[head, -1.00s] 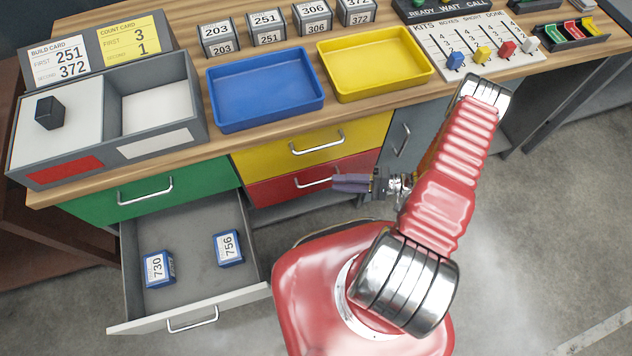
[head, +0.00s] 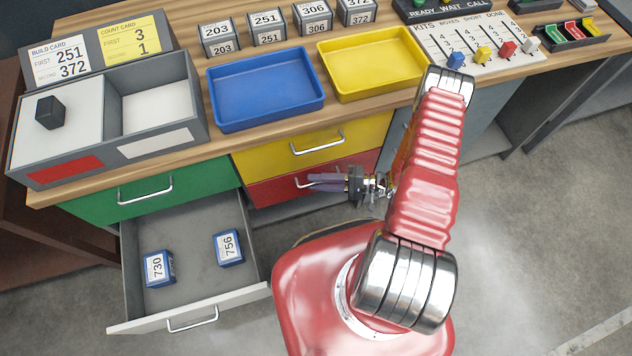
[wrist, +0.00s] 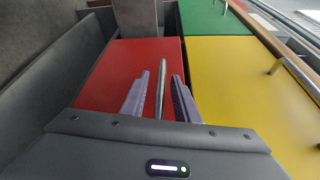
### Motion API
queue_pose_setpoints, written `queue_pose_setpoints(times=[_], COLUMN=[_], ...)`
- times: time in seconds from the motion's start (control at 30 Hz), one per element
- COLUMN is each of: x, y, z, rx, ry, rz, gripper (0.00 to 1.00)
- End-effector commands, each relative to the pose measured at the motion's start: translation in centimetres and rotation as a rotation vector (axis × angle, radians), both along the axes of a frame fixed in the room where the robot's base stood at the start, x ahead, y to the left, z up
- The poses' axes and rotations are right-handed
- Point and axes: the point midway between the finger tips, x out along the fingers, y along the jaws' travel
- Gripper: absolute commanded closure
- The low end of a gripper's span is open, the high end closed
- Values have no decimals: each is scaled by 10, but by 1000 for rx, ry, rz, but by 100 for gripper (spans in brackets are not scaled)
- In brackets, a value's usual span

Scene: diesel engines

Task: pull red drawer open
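The red drawer (head: 272,192) is under the yellow drawer (head: 270,157) and looks shut. Its silver bar handle (head: 300,181) is partly hidden by my gripper (head: 312,182). In the wrist view the red drawer front (wrist: 110,75) faces me, with the handle (wrist: 161,88) standing out from it. The two purple fingers of my gripper (wrist: 160,92) are on either side of the handle, with a small gap on each side. My gripper is open around the handle and does not grip it.
An open drawer (head: 190,254) with two blue blocks, 730 (head: 158,268) and 756 (head: 229,248), sticks out left of the red drawer, below the shut green drawer (head: 90,207). Blue (head: 265,125) and yellow (head: 375,92) trays stand on the bench above. Floor (head: 540,220) is clear on the right.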

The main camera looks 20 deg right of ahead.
Motion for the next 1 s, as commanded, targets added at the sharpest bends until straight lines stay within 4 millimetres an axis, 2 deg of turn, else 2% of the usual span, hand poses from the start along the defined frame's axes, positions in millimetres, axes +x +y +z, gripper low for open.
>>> queue_pose_setpoints(times=[0.07, 0.4, 0.83, 0.87, 1.0], x=[0, 0, 0, -1, -1], y=[0, 0, 0, 12, 3], z=[0, 0, -1, -1, -2], rx=[0, 0, -3, -1, -3], ry=[0, 0, 2, 4, 3], rz=[0, 0, 0, 6, 2], gripper=[76, 100, 100, 100, 100])
